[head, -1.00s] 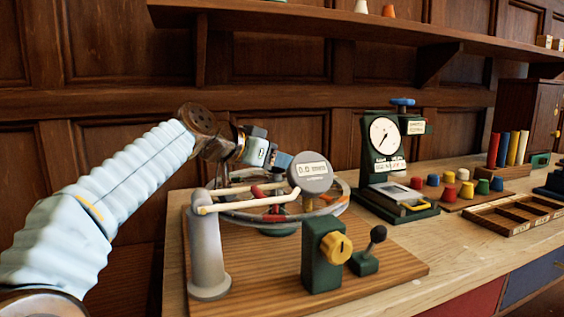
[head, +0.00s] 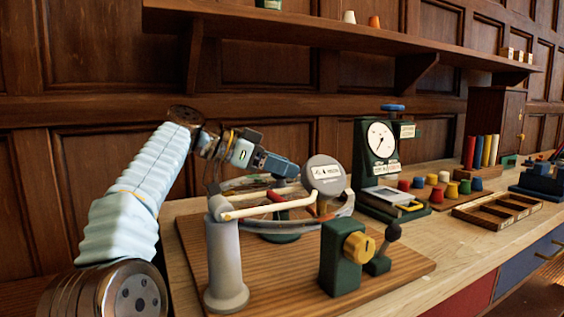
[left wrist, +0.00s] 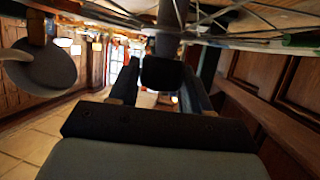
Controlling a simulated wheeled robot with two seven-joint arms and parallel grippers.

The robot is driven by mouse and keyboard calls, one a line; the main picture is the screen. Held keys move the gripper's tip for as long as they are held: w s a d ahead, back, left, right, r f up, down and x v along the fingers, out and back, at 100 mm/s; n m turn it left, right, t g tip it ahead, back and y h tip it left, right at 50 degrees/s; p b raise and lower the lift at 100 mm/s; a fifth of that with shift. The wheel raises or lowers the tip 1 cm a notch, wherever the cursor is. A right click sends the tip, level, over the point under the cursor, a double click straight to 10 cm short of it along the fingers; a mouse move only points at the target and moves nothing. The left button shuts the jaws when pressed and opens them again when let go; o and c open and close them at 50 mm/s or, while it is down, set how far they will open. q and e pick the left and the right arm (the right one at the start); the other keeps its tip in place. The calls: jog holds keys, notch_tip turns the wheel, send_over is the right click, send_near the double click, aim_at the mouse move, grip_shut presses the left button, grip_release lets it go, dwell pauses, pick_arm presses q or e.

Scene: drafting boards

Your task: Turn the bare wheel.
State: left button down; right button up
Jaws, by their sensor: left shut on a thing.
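The bare spoked wheel (head: 347,207) lies flat above a wooden board, its rim partly hidden by the stand arms and a round grey gauge (head: 325,173). My left gripper (head: 290,170) is at the far side of the wheel, left of the gauge. In the left wrist view its fingers (left wrist: 161,85) are shut on a dark piece (left wrist: 165,68) below the wheel's thin spokes (left wrist: 245,18). I cannot tell exactly which part of the wheel this piece is. My right gripper is out of view.
A grey post (head: 226,265) and a green block with a yellow knob (head: 358,247) stand in front of the wheel. A black-knobbed lever (head: 392,233) is beside the block.

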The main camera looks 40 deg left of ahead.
pick_arm(q)
jog(key=shift+m+h, duration=0.3)
jog(key=shift+h, duration=0.1)
jog(key=c, duration=0.6)
grip_release()
jog(key=shift+a, duration=0.1)
jog(key=shift+p+v, duration=1.45)
jog(key=shift+v, duration=5.4)
jog(key=shift+r, duration=0.2)
